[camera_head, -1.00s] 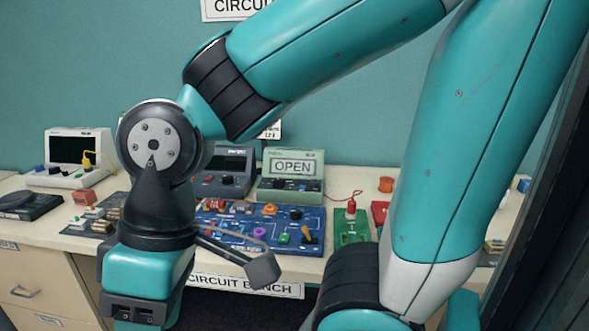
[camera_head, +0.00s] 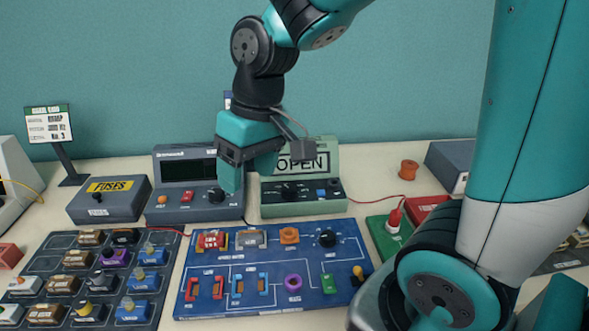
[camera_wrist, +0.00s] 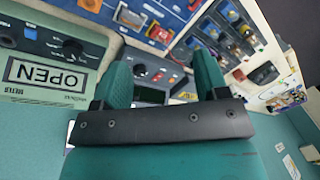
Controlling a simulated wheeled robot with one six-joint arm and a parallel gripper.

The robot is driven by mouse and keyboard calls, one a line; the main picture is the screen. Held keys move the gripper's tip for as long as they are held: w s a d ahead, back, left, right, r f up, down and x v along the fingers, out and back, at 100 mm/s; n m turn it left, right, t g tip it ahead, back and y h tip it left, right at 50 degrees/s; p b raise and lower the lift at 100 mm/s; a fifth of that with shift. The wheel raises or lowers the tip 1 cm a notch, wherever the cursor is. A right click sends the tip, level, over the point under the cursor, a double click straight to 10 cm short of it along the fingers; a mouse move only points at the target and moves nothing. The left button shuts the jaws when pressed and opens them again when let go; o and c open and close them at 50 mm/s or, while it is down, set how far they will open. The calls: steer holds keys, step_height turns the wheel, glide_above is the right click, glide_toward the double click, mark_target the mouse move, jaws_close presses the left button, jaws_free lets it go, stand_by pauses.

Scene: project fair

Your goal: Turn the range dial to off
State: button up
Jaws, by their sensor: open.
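The green meter (camera_head: 330,205), with OPEN on its display, stands at the back of the bench, partly hidden by my gripper in the head view. A black dial (camera_head: 289,191) sits on its front panel, and I take it as the range dial; its pointer setting is too small to read. In the wrist view the meter (camera_wrist: 30,88) is upside down at the left, with the dial (camera_wrist: 72,48) clear of the fingers. My gripper (camera_head: 248,175) is open and empty, left of the dial. In the wrist view its fingers (camera_wrist: 162,75) are spread apart.
A grey instrument (camera_head: 175,207) with a dark screen and its own black knob (camera_head: 216,195) stands just left of the meter. A blue circuit board (camera_head: 265,310) lies in front. A red-topped plug (camera_head: 393,220) and an orange spool (camera_head: 409,169) are to the right.

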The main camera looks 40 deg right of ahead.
steer(key=w+d+m+h+p, duration=0.1)
steer(key=w+d+m+p, duration=0.25)
steer(key=w+d, duration=0.55)
steer(key=m+h, duration=0.1)
steer(key=m, duration=0.2)
glide_above(289, 188)
steer(key=shift+g, duration=0.3)
step_height(289, 188, down, 17)
steer(key=p, duration=0.3)
steer(key=shift+r, duration=0.15)
steer(key=shift+f, duration=0.65)
steer(key=c, duration=0.9)
